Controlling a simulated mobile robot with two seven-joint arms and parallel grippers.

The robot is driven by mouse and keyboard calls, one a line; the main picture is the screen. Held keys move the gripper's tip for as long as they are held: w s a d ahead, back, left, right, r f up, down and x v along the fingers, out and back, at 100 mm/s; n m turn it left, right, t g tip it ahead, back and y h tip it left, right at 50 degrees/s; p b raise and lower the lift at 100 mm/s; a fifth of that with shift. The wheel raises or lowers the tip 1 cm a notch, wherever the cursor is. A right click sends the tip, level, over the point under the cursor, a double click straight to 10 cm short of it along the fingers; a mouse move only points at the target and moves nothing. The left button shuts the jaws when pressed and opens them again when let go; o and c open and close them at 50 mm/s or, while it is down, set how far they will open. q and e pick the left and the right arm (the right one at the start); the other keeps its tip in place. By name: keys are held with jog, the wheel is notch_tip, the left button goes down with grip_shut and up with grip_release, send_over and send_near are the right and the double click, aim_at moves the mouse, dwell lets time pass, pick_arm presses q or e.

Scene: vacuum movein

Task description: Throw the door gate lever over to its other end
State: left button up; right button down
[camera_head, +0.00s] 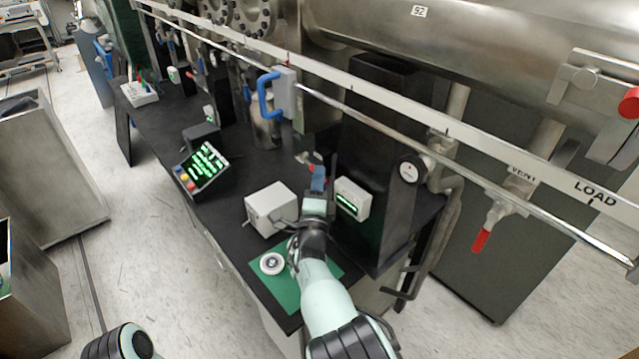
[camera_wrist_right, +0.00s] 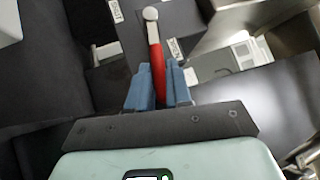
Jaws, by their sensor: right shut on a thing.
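The door gate lever (camera_wrist_right: 156,62) shows in the right wrist view as a red handle with a pale round knob at its far end. My right gripper (camera_wrist_right: 159,85) is shut on it, with blue fingers on both sides of the red part. In the head view my right gripper (camera_head: 318,176) is over the black bench, and only a small red and metal part of the lever (camera_head: 311,167) shows past the fingers. Small white labels (camera_wrist_right: 175,48) stand near the lever, too blurred to read surely. Only part of my left arm shows at the bottom left of the head view.
A grey box (camera_head: 270,207) stands left of my right wrist, and a box with a green display (camera_head: 352,198) stands close on its right. A green mat (camera_head: 285,290) with a round metal piece (camera_head: 272,263) lies nearer.

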pick_arm(q)
jog(key=shift+s+f+b, duration=0.25)
jog(key=shift+f+b, duration=0.4)
jog(key=shift+f, duration=0.2)
jog(key=shift+s+f+b, duration=0.25)
jog(key=shift+f+b, duration=0.35)
jog(key=shift+f, duration=0.2)
pick_arm(e)
jog(key=shift+w+a+f+m+t+h, duration=0.2)
jog(key=shift+f+m+t+h, duration=0.15)
jog(key=shift+f+m+h, duration=0.4)
jog(key=shift+w+a+f+m+t+h, duration=0.15)
jog(key=shift+f+m+t+h, duration=0.25)
jog(key=shift+m, duration=0.5)
jog(key=shift+w+a+f+m+t+h, duration=0.1)
jog(key=shift+w+f+m+t+h, duration=0.15)
jog(key=shift+f+m+h, duration=0.35)
jog(key=shift+r+m+h, duration=0.15)
jog(key=shift+m+h, duration=0.1)
jog(key=shift+m, duration=0.2)
jog(key=c, duration=1.1)
grip_release()
jog(key=shift+s, duration=0.1)
